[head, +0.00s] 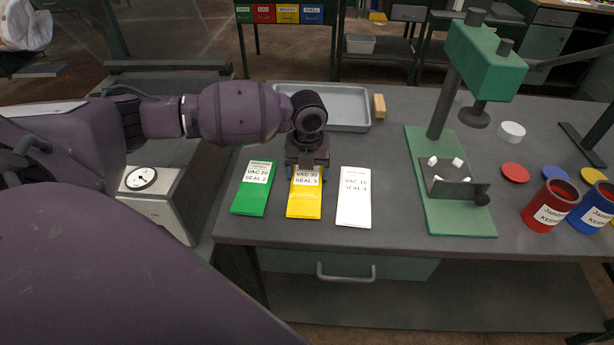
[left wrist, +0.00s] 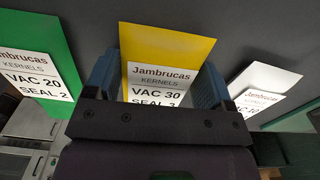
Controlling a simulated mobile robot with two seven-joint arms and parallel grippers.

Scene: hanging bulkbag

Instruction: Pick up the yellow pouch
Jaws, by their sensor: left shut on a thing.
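The yellow pouch (head: 304,201) has a white label reading VAC 30 SEAL 3 and lies on the grey table between a green pouch (head: 254,188) and a white pouch (head: 354,197). My left gripper (head: 306,167) is over its far end, pointing down. In the left wrist view the yellow pouch (left wrist: 170,48) sits between the two blue fingers (left wrist: 155,85), which are shut on its sides. The green pouch (left wrist: 38,50) shows at left there and the white pouch (left wrist: 262,82) at right. My right gripper is not in view.
A grey tray (head: 345,108) and a wooden block (head: 379,106) lie behind the pouches. A green press (head: 450,190) stands to the right, with red (head: 549,206) and blue (head: 594,207) cans beyond it. A dial scale (head: 158,198) stands to the left.

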